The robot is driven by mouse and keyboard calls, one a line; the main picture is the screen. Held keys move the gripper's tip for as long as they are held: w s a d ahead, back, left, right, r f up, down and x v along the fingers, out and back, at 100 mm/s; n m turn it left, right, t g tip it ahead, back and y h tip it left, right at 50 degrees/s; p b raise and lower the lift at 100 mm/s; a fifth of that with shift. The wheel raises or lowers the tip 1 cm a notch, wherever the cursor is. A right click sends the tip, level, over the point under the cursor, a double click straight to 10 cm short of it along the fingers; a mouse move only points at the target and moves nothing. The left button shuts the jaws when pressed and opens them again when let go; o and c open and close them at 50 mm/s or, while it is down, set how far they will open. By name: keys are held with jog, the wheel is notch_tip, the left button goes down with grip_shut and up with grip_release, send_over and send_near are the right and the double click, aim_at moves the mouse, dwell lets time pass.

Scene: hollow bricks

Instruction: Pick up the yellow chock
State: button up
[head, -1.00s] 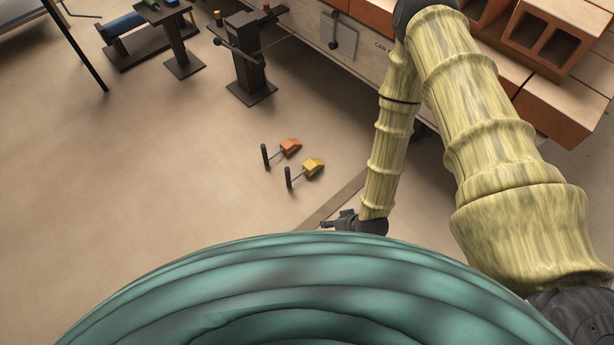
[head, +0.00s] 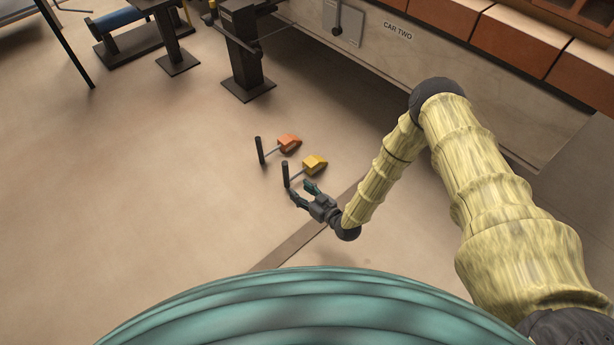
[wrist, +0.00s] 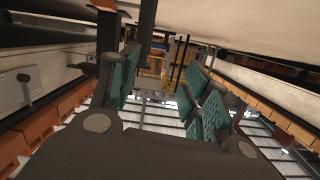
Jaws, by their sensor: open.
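The yellow chock (head: 315,164) sits on the floor in the head view, a wedge block joined by a thin rod to a dark upright handle (head: 286,174). My gripper (head: 304,192) is open and empty, its green-padded fingers spread close to that handle in the picture. I cannot tell whether a finger touches the handle. In the wrist view the open fingers of my gripper (wrist: 165,88) frame the distant hall, and no chock shows between them.
An orange chock (head: 288,143) with its own dark handle (head: 260,150) stands just left of the yellow one. A car marked CAR TWO (head: 455,72) carries bricks at the upper right. A dark post stand (head: 246,70) is behind. Floor to the left is clear.

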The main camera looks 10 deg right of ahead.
aim_at(285, 170)
jog(key=shift+n+t+y, duration=0.6)
jog(key=shift+t+y, duration=0.1)
jog(key=shift+t, duration=0.2)
jog(key=w+f+b, duration=0.1)
jog(key=w+b, duration=0.1)
jog(key=w+a+f+b, duration=0.1)
jog(key=w+b, duration=0.1)
jog(key=w, duration=0.1)
jog(key=w+a+f+b, duration=0.1)
jog(key=w, duration=0.2)
jog(key=shift+a+f+b, duration=0.1)
jog(key=shift+f+b, duration=0.3)
jog(key=shift+r+b+x, duration=0.15)
jog(key=shift+b+x, duration=0.65)
jog(key=shift+x, duration=0.6)
jog(key=shift+r+b+x, duration=0.15)
jog(key=shift+b+x, duration=0.6)
jog(key=shift+x, duration=0.65)
jog(key=shift+w, duration=0.1)
grip_shut()
